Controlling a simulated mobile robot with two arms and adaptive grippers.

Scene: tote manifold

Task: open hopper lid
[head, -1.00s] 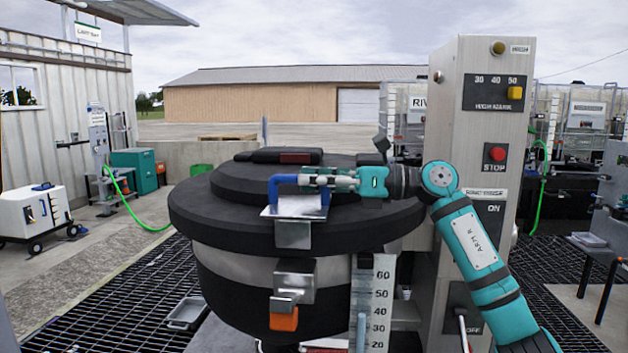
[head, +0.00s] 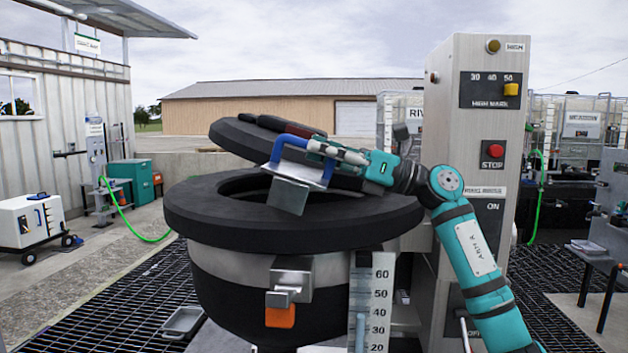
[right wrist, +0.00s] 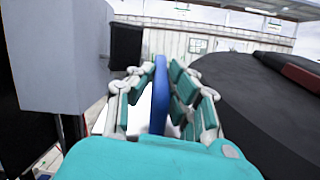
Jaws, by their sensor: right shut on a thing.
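The black hopper (head: 230,310) stands in the middle of the head view. Its round lid (head: 240,138) is tilted up, with its near edge raised and a dark gap showing over the rim (head: 250,233). A blue handle (head: 280,150) with a metal latch plate (head: 288,194) is on the lid's near side. My right gripper (head: 318,151) is shut on the blue handle. The handle also shows between the fingers in the right wrist view (right wrist: 159,95). The lid fills the right of that view (right wrist: 280,110). My left gripper is not in view.
A grey control column (head: 465,140) with a red stop button (head: 493,150) stands close to the right of the hopper. A metal catch (head: 290,275) and a level scale (head: 380,300) are on the hopper's front. A white cart (head: 32,222) stands far left.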

